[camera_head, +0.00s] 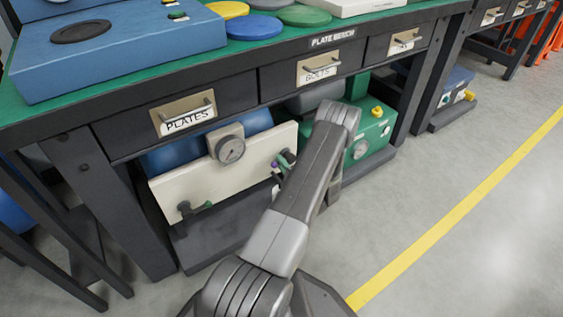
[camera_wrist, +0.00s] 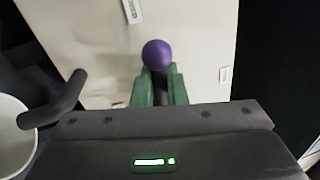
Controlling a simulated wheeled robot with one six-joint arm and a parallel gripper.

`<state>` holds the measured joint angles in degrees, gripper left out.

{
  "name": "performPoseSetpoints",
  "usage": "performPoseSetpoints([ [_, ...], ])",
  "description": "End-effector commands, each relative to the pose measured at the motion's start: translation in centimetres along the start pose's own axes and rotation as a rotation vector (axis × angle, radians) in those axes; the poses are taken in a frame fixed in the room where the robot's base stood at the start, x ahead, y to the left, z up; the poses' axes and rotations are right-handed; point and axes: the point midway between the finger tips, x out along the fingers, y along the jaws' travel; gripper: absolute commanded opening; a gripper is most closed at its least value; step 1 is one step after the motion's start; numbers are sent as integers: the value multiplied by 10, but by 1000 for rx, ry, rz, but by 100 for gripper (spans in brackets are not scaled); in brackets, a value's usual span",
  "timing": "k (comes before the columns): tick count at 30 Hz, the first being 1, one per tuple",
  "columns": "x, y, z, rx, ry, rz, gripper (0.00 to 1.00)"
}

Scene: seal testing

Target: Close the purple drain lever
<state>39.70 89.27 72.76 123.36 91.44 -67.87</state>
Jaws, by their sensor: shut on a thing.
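The purple drain lever shows in the wrist view as a round purple knob (camera_wrist: 157,54) in front of a cream panel (camera_wrist: 100,60). My gripper (camera_wrist: 160,86) has its green fingers shut on the lever just below the knob. In the head view, a small bit of purple (camera_head: 275,164) shows at the right part of the cream panel (camera_head: 225,187), under the bench. My arm hides most of the gripper there, and the lever's pivot is hidden.
A green machine (camera_head: 372,130) stands close on the right. The bench drawers (camera_head: 318,70) are above. A dark bar (camera_wrist: 55,100) is left of my gripper. Open floor (camera_head: 480,220) lies right.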

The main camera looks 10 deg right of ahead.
Motion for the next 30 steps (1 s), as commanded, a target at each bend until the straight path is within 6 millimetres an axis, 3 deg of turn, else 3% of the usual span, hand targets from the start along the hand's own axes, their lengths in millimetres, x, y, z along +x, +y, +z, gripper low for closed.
performPoseSetpoints([
  [9, -2, 6, 0, -109, -22, 1, 0],
  [25, -2, 8, 0, -131, -26, 3, 0],
  [26, -2, 8, 0, -131, -26, 3, 16],
  [27, -2, 8, 0, -131, -26, 3, 24],
  [28, -2, 7, 0, -131, -26, 2, 30],
  [30, -2, 7, 0, -131, -26, 2, 30],
])
